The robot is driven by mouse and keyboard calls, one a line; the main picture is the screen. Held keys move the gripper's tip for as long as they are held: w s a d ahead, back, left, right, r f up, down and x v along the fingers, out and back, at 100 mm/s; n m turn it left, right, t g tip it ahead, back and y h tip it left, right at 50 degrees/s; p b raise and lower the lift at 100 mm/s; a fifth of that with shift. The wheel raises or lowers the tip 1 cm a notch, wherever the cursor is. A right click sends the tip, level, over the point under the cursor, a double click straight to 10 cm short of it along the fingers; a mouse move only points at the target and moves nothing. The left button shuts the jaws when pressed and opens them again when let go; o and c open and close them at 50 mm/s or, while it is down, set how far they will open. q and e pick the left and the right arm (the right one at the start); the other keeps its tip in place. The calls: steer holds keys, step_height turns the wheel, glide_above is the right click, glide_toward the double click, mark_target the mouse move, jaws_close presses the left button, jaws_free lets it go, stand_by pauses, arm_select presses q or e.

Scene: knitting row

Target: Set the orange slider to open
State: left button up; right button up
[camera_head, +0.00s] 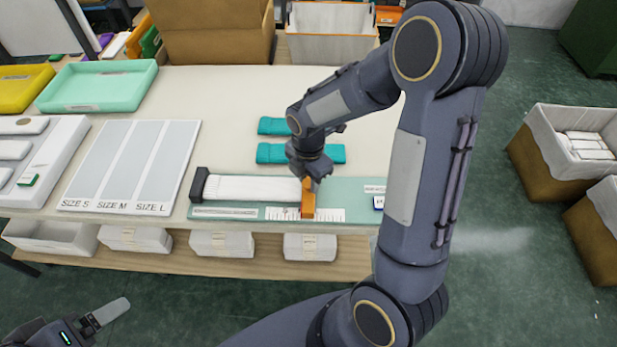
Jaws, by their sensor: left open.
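The orange slider (308,205) stands upright on a green board (355,200) at the table's front edge. It sits at the right end of a white band, over a white scale strip (332,215) with dark marks. My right gripper (312,183) is right at the slider's top, pointing down. The wrist hides most of the fingers, so I cannot tell whether they are shut on it. My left gripper (100,316) is at the bottom left, away from the table, open and empty; only part of it shows.
A black block (199,184) stands at the band's left end. Two folded teal pieces (272,153) lie behind the board. A size panel (132,160), a mint tray (100,84) and a white holder (55,160) are left. The table's back middle is clear.

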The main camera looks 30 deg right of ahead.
jaws_close()
steer(key=s+d, duration=0.1)
steer(key=d, duration=0.2)
steer(key=s+d, duration=0.2)
steer(key=d, duration=0.1)
steer(key=s+d, duration=0.2)
steer(key=shift+s+d, duration=0.2)
steer(key=shift+d, duration=0.2)
steer(key=o, duration=0.7)
jaws_free()
steer(key=shift+s+d, duration=0.1)
steer(key=shift+d, duration=0.05)
steer(key=shift+r, duration=0.1)
steer(key=shift+r, duration=0.4)
step_height(320, 180, up, 7)
steer(key=shift+f, duration=0.1)
